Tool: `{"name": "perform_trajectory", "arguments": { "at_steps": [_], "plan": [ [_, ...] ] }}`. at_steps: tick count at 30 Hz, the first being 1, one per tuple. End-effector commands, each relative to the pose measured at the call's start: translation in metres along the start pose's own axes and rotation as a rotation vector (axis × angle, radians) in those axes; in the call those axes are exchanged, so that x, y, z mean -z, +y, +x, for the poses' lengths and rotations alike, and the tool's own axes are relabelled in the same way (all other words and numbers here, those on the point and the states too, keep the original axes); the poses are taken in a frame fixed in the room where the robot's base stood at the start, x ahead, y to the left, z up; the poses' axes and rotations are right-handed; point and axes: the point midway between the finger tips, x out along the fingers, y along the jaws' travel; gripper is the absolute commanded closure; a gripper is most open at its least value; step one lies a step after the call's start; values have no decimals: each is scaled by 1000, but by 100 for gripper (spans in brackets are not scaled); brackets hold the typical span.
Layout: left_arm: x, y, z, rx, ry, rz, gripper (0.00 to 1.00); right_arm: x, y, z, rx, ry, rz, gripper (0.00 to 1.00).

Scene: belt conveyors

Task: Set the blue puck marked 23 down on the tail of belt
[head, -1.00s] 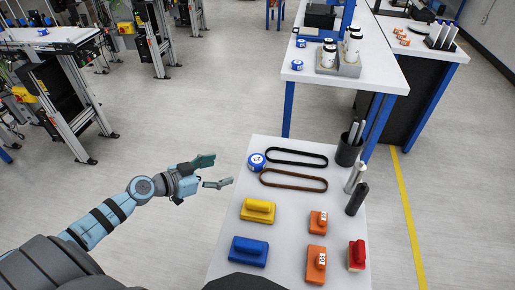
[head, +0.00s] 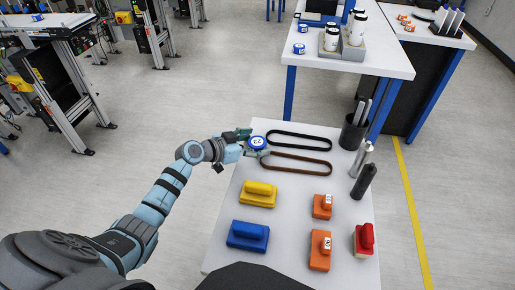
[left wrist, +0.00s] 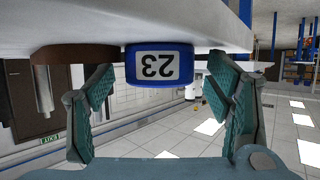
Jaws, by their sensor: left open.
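The blue puck marked 23 (head: 257,143) sits at the left edge of the near white table (head: 222,228), beside two belt loops. In the left wrist view the puck (left wrist: 159,65) appears upside down with its white label facing the camera. My left gripper (head: 250,142) is at the puck, its fingers open. In the left wrist view the fingers (left wrist: 165,95) stand apart on either side, with gaps between them and the puck. A conveyor belt (head: 48,27) is at the upper left; which end is its tail I cannot tell. My right gripper is not in view.
A black belt loop (head: 302,136) and a brown one (head: 297,155) lie right of the puck. Yellow (head: 258,194), blue (head: 248,236), orange and red blocks stand nearer. A black cup (head: 352,134) holds rods. Open floor lies left of the table.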

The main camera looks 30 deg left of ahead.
Motion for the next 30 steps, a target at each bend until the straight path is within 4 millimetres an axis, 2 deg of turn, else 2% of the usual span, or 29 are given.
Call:
{"name": "perform_trajectory", "arguments": {
  "at_steps": [2, 12, 13, 14, 20, 23, 26, 30],
  "plan": [
    [1, 0, -1, 0, 0, 0, 27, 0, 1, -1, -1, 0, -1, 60],
    [1, 0, -1, 0, 0, -1, 80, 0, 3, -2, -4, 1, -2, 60],
    [1, 0, -1, 0, 1, -1, 80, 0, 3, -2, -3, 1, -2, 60],
    [1, 0, -1, 0, 1, -1, 85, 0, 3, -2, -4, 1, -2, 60],
    [3, 0, -2, 0, 1, 0, 85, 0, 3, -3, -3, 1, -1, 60],
    [10, 0, -5, 1, 1, 0, 85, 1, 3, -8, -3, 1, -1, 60],
    [26, 0, -11, 0, 3, 1, 85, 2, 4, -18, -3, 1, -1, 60],
    [62, 0, -26, 1, 4, 3, 85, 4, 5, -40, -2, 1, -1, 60]
  ]
}}
